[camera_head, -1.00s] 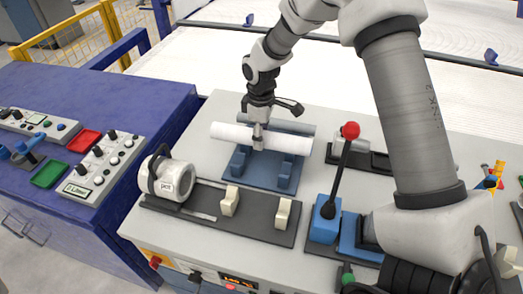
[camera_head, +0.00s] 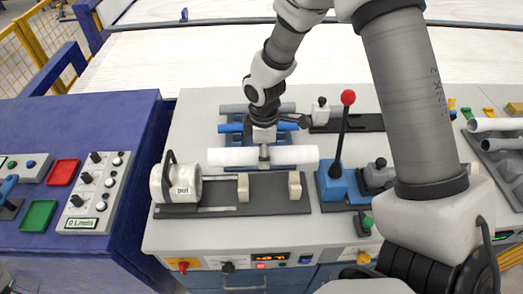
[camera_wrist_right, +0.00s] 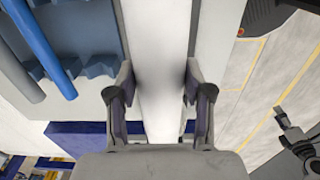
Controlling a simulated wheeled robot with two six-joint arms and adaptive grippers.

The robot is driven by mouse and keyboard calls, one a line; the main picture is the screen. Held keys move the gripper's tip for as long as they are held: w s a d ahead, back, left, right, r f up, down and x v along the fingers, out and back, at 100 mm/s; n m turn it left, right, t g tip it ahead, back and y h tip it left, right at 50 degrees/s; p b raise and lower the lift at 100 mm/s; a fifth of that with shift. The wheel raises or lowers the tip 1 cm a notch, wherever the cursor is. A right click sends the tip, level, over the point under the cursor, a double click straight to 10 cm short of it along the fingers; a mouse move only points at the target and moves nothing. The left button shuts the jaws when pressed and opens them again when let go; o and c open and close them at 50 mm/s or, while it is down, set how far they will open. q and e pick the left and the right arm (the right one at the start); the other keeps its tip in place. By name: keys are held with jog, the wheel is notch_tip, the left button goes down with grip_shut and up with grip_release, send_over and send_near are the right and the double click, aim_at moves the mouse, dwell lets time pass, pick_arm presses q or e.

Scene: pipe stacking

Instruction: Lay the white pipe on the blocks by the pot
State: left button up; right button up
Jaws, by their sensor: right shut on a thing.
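The white pipe (camera_head: 228,156) lies crosswise in the head view, held level by my right gripper (camera_head: 264,156) near its middle. In the right wrist view the pipe (camera_wrist_right: 160,40) runs between the two fingers of this gripper (camera_wrist_right: 158,85). The pot (camera_head: 177,184), a white cylinder with a dark handle, lies at the left end of a dark base. Two cream blocks stand on that base, the left block (camera_head: 243,188) and the right block (camera_head: 294,186). The pipe appears just behind the block tops, apart from them.
Behind the white pipe, a blue pipe (camera_head: 230,128) and a grey pipe (camera_head: 234,108) lie on a blue rack (camera_head: 300,140). A red-knobbed lever (camera_head: 343,135) stands right of the pipe.

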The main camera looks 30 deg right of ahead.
jog(key=shift+w+a+f+b, duration=0.1)
jog(key=shift+a+f+b, duration=0.1)
jog(key=shift+f+b, duration=2.05)
jog(key=shift+a+f+b, duration=0.2)
jog(key=shift+f+b, duration=1.65)
jog(key=shift+f, duration=0.75)
jog(key=o, duration=1.3)
